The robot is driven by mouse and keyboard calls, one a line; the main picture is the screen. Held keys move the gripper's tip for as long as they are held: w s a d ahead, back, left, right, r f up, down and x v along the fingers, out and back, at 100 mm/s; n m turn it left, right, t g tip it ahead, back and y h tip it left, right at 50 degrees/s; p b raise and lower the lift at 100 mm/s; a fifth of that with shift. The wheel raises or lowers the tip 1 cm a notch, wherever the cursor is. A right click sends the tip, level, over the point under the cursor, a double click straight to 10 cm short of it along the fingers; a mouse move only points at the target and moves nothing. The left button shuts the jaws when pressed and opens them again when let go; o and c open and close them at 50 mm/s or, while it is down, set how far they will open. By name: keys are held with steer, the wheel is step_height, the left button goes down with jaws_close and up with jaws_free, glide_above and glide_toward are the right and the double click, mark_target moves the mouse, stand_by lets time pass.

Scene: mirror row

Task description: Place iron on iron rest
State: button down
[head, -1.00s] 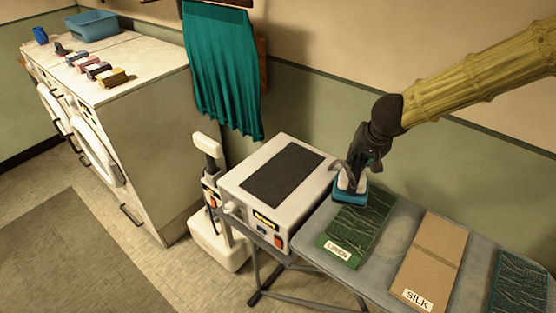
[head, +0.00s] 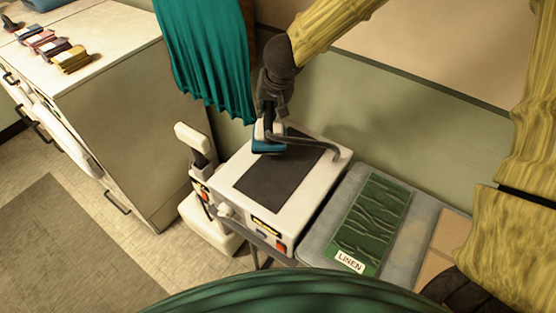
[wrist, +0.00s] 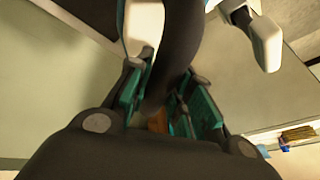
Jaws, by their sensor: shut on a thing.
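My gripper (head: 272,108) is shut on the iron (head: 268,147), which has a white body and a blue lower part. The iron is over the far part of the dark flat pad (head: 268,186) on top of the white box-shaped station (head: 225,185), which looks like the iron rest. I cannot tell whether the iron touches the pad. In the wrist view the fingers (wrist: 165,100) close around the iron's dark handle (wrist: 177,50); its sole is hidden. A dark cord (head: 325,143) curves right from the iron.
The ironing board (head: 318,235) stands right of the station, with a green cloth labelled LINEN (head: 372,225) and a brown one (head: 440,245). A white upright appliance (head: 195,145) stands close left. A teal curtain (head: 205,60) hangs behind.

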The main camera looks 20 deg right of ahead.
steer(key=s+a+m+g+h+p, duration=0.1)
steer(key=s+a+m+g+h, duration=0.15)
steer(key=s+m, duration=0.75)
steer(key=s+a+m+g+h, duration=0.1)
steer(key=s+a+m+h, duration=0.15)
steer(key=s+m, duration=0.75)
steer(key=n+p, duration=0.4)
steer(key=p, duration=0.2)
glide_above(280, 146)
steer(key=a, duration=0.1)
steer(key=shift+s+a+f, duration=0.2)
steer(key=shift+f, duration=0.35)
steer(key=shift+f+p, duration=0.3)
steer(key=shift+f, duration=1.3)
steer(key=c, duration=1.7)
jaws_free()
steer(key=shift+f, duration=0.15)
steer(key=o, duration=0.4)
